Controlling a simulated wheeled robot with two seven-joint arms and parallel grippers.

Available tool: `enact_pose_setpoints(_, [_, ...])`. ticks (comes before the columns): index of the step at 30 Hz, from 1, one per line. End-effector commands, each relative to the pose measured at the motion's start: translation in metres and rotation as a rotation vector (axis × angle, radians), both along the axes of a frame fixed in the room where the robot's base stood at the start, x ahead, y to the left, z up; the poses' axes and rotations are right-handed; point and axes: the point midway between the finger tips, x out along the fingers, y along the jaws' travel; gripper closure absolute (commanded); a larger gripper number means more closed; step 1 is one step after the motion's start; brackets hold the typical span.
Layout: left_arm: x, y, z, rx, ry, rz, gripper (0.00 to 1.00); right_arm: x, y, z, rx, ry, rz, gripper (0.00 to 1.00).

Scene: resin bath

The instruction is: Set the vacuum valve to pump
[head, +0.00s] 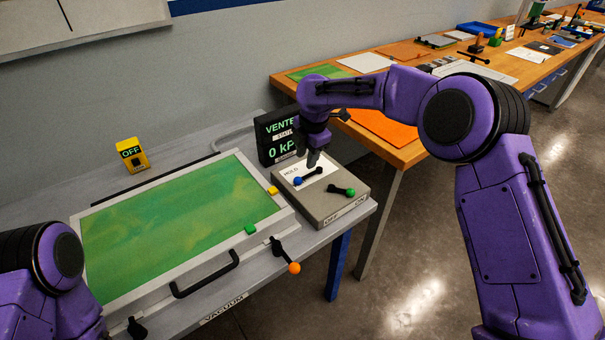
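A grey control box (325,212) stands at the right end of the grey bench. Its top carries a lever with a blue knob (298,181) on a white plate where the word HOLD can be read. A second lever with a green knob (350,192) sits nearer the front, above OFF and ON marks. A black display (277,136) behind the box reads VENTED and 0 kPa. My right gripper (314,158) points down just above the blue-knobbed lever; contact and finger opening cannot be made out. Only part of my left arm shows at lower left; its gripper is out of view.
A flat bath with a green surface (180,228) and a black front handle (206,275) fills the bench's left. An orange-knobbed latch (293,268) sticks out at its front right. A yellow switch box (132,154) reads OFF. A wooden bench (405,155) stands close behind the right arm.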

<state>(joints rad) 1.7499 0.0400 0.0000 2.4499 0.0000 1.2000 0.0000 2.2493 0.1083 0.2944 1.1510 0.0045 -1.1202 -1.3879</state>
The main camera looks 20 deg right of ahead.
Motion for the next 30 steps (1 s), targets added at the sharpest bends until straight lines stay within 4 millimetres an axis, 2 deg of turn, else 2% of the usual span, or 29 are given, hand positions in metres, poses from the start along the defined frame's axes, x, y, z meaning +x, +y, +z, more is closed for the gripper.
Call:
enact_pose_setpoints(3, [0.0, 0.0, 0.005, 0.0, 0.0, 0.0, 0.0, 0.004, 0.001, -0.027, 0.0, 0.004, -0.001, 0.62])
enact_pose_setpoints(9, [0.0, 0.0, 0.009, 0.0, 0.0, 0.0, 0.0, 0.011, 0.004, -0.065, 0.0, 0.002, -0.003, 0.62])
enact_pose_setpoints(13, [0.0, 0.0, 0.01, 0.0, 0.0, 0.0, 0.0, 0.013, 0.004, -0.076, 0.001, 0.0, -0.003, 0.62])
enact_pose_setpoints(21, [0.0, 0.0, 0.01, 0.0, 0.0, 0.0, 0.0, 0.014, 0.005, -0.078, 0.001, -0.001, -0.002, 0.62])
enact_pose_setpoints(23, [0.0, 0.0, 0.009, 0.0, 0.0, 0.0, 0.0, 0.014, 0.005, -0.078, 0.001, -0.001, -0.002, 0.81])
enact_pose_setpoints(24, [0.0, 0.0, 0.009, 0.0, 0.0, 0.0, 0.0, 0.014, 0.005, -0.078, 0.001, -0.001, -0.002, 0.94])
enact_pose_setpoints(25, [0.0, 0.0, 0.009, 0.0, 0.0, 0.0, 0.0, 0.014, 0.005, -0.078, 0.001, -0.001, -0.002, 1.0])
enact_pose_setpoints(30, [0.0, 0.0, 0.01, 0.0, 0.0, 0.0, 0.0, 0.014, 0.004, -0.078, 0.0, 0.0, -0.006, 1.0])
